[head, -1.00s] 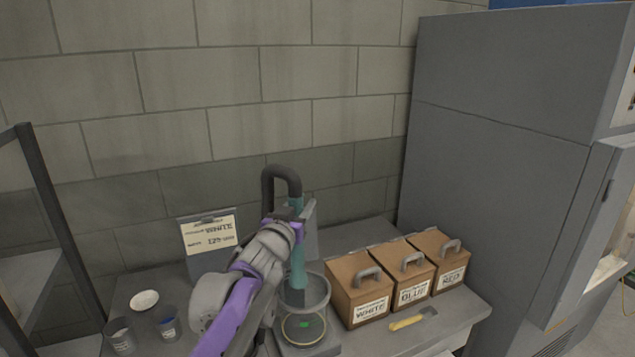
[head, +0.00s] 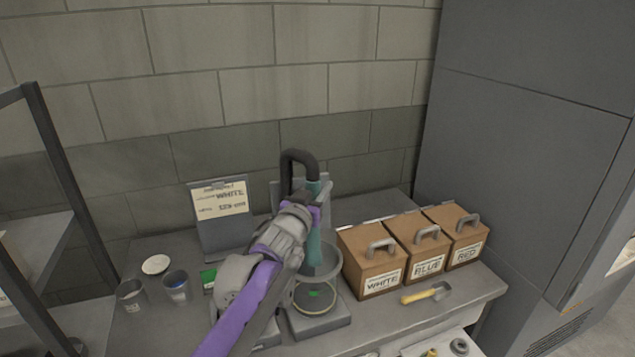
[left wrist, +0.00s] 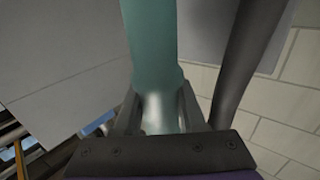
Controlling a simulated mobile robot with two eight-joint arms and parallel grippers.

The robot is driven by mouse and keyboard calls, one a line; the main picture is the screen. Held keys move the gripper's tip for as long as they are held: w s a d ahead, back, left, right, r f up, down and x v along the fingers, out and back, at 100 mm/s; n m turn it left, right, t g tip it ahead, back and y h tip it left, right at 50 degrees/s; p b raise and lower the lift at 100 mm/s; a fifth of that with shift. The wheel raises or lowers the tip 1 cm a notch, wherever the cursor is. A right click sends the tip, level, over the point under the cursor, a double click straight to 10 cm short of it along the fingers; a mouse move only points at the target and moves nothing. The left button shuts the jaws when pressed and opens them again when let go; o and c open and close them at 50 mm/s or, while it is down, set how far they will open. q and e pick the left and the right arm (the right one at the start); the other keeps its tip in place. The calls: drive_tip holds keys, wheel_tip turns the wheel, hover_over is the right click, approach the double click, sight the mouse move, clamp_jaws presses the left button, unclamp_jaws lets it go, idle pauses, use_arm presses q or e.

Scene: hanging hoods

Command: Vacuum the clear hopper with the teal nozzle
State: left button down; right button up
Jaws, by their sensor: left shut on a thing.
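The teal nozzle (head: 314,240) stands about upright, with a dark hose (head: 298,157) curving from its top. My left gripper (head: 305,212) is shut on the nozzle, which also fills the middle of the left wrist view (left wrist: 155,55). The clear hopper (head: 320,270) stands on a grey base on the bench. The nozzle's lower end is at the hopper's mouth; I cannot tell whether it touches the wall or how deep it reaches. My arm covers part of the hopper's left side. My right gripper is not in view.
Brown boxes labelled WHITE (head: 372,262), BLUE (head: 418,244) and RED (head: 458,236) stand right of the hopper. Two cups (head: 177,287), a white dish (head: 156,264) and a sign (head: 220,200) are at left.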

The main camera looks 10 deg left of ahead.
use_arm(q)
wheel_tip(320, 180, down, 8)
drive_tip(key=b, duration=0.4)
drive_tip(key=shift+f+b, duration=1.55)
drive_tip(key=shift+f, duration=0.75)
idle(2.8)
drive_tip(key=shift+r, duration=0.1)
idle(0.6)
